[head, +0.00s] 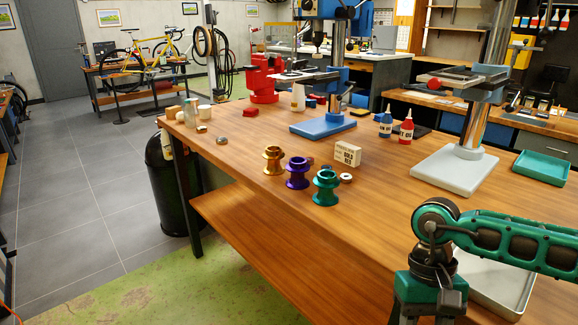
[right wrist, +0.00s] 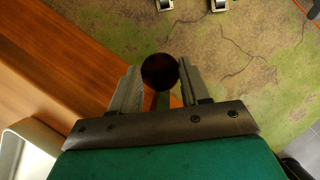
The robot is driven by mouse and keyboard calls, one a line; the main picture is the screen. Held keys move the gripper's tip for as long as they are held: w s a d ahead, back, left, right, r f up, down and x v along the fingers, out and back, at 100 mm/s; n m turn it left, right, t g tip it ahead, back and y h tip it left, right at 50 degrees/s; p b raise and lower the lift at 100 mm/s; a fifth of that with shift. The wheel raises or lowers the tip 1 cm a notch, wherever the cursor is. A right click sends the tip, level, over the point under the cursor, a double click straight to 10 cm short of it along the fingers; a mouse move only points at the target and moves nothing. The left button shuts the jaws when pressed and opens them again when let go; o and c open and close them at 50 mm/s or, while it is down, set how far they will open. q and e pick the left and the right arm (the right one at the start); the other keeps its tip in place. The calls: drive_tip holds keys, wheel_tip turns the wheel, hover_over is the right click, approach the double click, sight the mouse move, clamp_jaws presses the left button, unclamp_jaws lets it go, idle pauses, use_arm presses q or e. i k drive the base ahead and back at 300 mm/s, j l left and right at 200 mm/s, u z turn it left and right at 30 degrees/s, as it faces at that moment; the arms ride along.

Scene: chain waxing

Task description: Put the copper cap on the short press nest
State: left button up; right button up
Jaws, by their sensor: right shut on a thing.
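My right gripper (right wrist: 158,84) is shut on a dark reddish-brown round thing (right wrist: 160,68), end-on to the right wrist camera; it looks like the copper cap, but its shade hides its true colour. In that view it is over the floor beside the wooden bench edge. In the head view only my right arm shows at lower right, its gripper below the frame. A press with a blue base (head: 322,125) stands mid-bench, and a press with a pale grey base (head: 458,172) stands further right. I cannot tell which part is the short press nest. My left gripper is not in view.
Gold (head: 273,160), purple (head: 297,173) and green (head: 326,188) flanged spools stand near the bench's front edge. A metal tray (head: 500,283) lies beside my right arm.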

sight(288, 77)
drive_tip(key=i+j+z, duration=0.1)
drive_tip(key=j, duration=0.25)
drive_tip(key=i+j, duration=0.25)
drive_tip(key=j, duration=0.15)
drive_tip(key=i+j+z, duration=0.15)
drive_tip(key=j, duration=0.2)
drive_tip(key=i+j+z, duration=0.1)
drive_tip(key=j, duration=0.3)
drive_tip(key=i+j, duration=0.25)
drive_tip(key=j, duration=0.15)
drive_tip(key=i+j+z, duration=0.15)
drive_tip(key=j, duration=0.25)
